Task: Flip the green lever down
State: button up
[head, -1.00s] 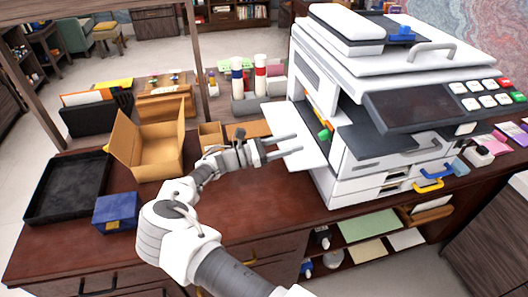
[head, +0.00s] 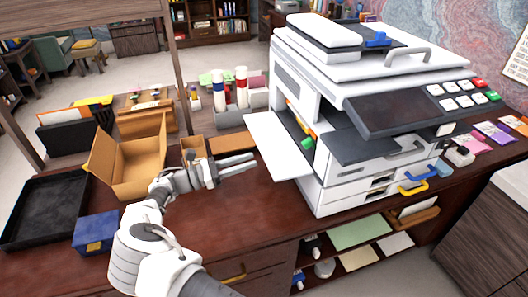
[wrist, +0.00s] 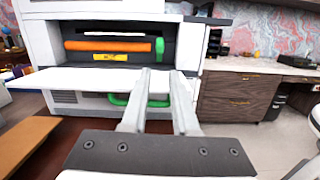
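The white printer (head: 385,75) has its left side door (head: 275,140) folded down, showing a dark bay. In the bay the green lever (wrist: 159,46) stands upright at the right end of an orange roller (wrist: 105,46), above a yellow label (wrist: 110,57). It shows small in the head view (head: 307,142). My gripper (head: 254,160) is open and empty, left of the open door and apart from the printer. In the wrist view its two fingers (wrist: 163,73) point toward the bay, with the lever just beyond them. A second green handle (wrist: 120,99) sits below the door, partly behind a finger.
A cardboard box (head: 130,160), a black tray (head: 45,210) and a blue box (head: 96,232) are on the desk at left. Bottles (head: 242,88) stand behind my gripper. Bare desk (head: 250,215) lies in front of the door.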

jog(key=d+m, duration=0.1)
jog(key=m, duration=0.1)
jog(key=w+d+r+m+g+y, duration=0.1)
jog(key=m, duration=0.2)
jog(key=d+r+m, duration=0.1)
jog(key=m, duration=0.1)
jog(key=shift+w+d+r+m+g+y, duration=0.25)
jog(key=shift+w+d+m+g+y, duration=0.05)
jog(key=shift+m+g+y, duration=0.1)
grip_shut()
jog(key=d+r+m, duration=0.1)
jog(key=m, duration=0.1)
jog(key=d+m+y, duration=0.1)
jog(key=m, duration=0.2)
jog(key=w+d+r+m+y, duration=0.1)
jog(key=m, duration=0.2)
jog(key=shift+d+r+g+p, duration=0.1)
jog(key=shift+r+g+p, duration=0.2)
jog(key=shift+g+p, duration=0.1)
jog(key=d+r+m+y, duration=0.5)
jog(key=r+m, duration=0.2)
jog(key=m, duration=1.2)
jog(key=shift+m, duration=0.3)
jog(key=x, duration=0.3)
jog(key=p+x, duration=0.1)
jog(key=x, duration=0.6)
jog(key=shift+w+p, duration=0.3)
jog(key=shift+w, duration=0.05)
